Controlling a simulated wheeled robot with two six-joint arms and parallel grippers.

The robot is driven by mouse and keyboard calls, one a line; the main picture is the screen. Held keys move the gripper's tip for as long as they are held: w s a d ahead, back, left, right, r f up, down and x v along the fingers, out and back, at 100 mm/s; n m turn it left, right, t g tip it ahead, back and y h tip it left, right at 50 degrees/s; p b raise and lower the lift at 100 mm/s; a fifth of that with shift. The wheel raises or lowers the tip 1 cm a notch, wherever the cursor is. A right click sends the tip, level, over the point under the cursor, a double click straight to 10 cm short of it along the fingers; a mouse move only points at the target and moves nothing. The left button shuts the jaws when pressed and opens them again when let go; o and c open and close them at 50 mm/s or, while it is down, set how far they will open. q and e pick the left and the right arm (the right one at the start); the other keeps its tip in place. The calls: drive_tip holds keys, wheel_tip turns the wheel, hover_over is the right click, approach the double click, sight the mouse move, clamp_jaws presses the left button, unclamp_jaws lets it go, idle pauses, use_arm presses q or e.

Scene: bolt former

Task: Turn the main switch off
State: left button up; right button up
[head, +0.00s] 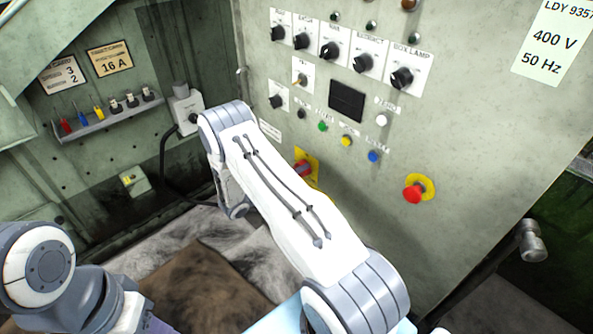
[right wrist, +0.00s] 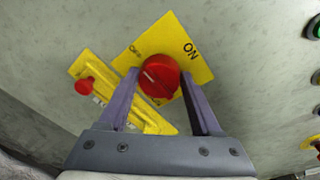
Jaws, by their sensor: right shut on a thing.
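The main switch is a round red knob (right wrist: 159,76) on a yellow plate (right wrist: 196,60) marked ON and OFF, on the grey-green panel. In the right wrist view, the plate looks tilted, with ON at upper right and OFF at upper left. A pale mark shows on the knob; I cannot tell exactly where it points. My right gripper (right wrist: 160,98) is shut on the knob, with one purple finger on each side. In the head view, the switch (head: 303,168) is partly hidden by my right arm.
A yellow strip with a small red knob (right wrist: 85,87) lies just left of the switch. A red emergency button (head: 413,194) on a yellow ring is to the right. Black rotary knobs (head: 331,50) and coloured buttons (head: 346,141) sit above. A socket with cable (head: 187,112) is at left.

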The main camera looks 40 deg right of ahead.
drive_tip(key=o, duration=1.4)
drive_tip(key=shift+c, duration=0.2)
drive_tip(key=a+r, duration=0.1)
drive_tip(key=a, duration=0.9)
drive_tip(key=shift+s+a, duration=0.2)
drive_tip(key=shift+s, duration=0.15)
